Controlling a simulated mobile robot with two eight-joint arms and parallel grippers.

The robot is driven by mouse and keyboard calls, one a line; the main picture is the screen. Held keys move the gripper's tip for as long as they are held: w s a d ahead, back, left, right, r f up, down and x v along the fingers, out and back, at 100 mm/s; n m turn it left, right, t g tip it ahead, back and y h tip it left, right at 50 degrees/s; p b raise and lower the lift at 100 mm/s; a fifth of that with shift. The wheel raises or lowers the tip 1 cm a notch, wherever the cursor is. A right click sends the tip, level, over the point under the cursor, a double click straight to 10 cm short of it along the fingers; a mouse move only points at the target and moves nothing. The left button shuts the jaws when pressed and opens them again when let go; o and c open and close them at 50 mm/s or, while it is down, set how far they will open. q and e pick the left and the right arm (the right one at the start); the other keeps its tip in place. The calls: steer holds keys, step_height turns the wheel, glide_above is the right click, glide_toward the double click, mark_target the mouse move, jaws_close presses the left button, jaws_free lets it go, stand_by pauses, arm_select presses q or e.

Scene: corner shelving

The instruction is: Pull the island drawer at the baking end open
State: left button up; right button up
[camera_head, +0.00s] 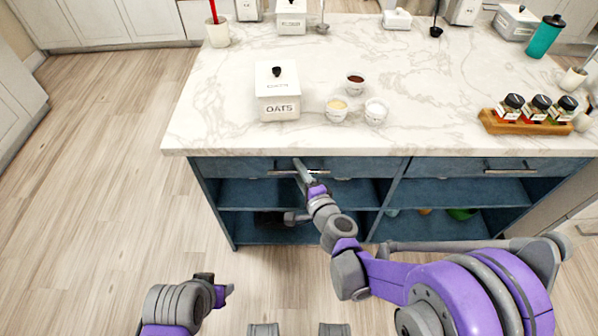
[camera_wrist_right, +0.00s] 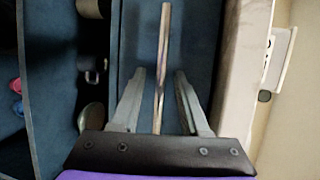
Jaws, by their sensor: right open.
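The blue island has a left drawer (camera_head: 240,167) under the marble top, closed flush, with a metal bar handle (camera_head: 285,172). The drawer front also shows in the right wrist view (camera_wrist_right: 187,28). My right gripper (camera_head: 302,170) is at this handle. In the right wrist view the gripper (camera_wrist_right: 157,90) has its fingers apart, one on each side of the handle bar (camera_wrist_right: 161,65), with a gap to each finger. My left gripper (camera_head: 222,293) is low at the front left, away from the island; its jaw state is unclear.
A second drawer (camera_head: 465,168) sits to the right with its own handle. Open shelves are below. On the countertop (camera_head: 220,110) stand an OATS canister (camera_head: 279,105), small bowls (camera_head: 355,84) and a wooden spice rack (camera_head: 525,125). The floor (camera_head: 110,180) left of the island is clear.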

steer(key=shift+w, duration=0.1)
jaws_close()
stand_by(1.4)
